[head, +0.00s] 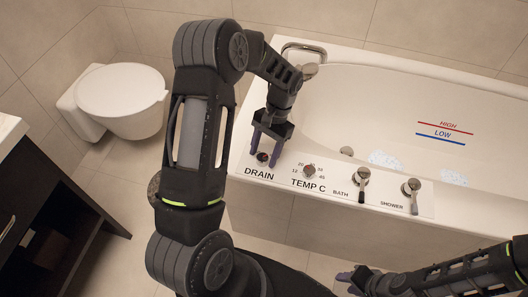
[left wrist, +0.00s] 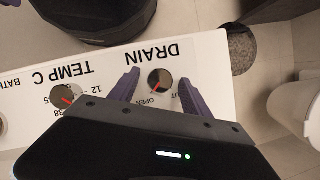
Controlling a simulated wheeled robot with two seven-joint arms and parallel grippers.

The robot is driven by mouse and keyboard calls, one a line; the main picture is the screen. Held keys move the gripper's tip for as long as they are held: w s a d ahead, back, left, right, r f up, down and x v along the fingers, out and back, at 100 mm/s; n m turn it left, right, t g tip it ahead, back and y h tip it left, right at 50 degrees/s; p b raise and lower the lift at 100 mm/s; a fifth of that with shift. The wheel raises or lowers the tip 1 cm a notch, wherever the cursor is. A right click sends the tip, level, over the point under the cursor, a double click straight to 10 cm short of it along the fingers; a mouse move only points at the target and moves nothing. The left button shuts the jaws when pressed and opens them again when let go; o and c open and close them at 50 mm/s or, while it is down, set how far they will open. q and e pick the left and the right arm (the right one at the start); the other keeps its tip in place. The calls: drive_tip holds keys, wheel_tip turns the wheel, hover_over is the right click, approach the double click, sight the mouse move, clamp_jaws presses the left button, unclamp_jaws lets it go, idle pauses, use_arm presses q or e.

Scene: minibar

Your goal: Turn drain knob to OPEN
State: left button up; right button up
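The drain knob (head: 262,157) is a small round dial on the white tub ledge, above the DRAIN label. In the left wrist view the knob (left wrist: 160,81) shows a red mark slanting down-left, toward the word OPEN. The other label is partly hidden by a finger. My left gripper (head: 265,146) points down at the knob. Its purple fingers (left wrist: 158,84) are open, one on each side of the knob, with gaps showing. My right gripper (head: 348,280) is low in the head view, away from the ledge; its finger opening is unclear.
The temperature knob (head: 309,170), bath handle (head: 363,180) and shower handle (head: 411,188) line the ledge to the right. The bathtub (head: 340,105) lies behind. A toilet (head: 125,95) and a dark cabinet (head: 50,225) stand at left. Open floor lies between them.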

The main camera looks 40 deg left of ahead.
use_arm(q)
drive_tip(key=v, duration=0.7)
drive_tip(key=shift+w+r, duration=0.2)
drive_tip(key=shift+r, duration=0.15)
drive_tip(key=shift+s, duration=0.1)
idle(0.4)
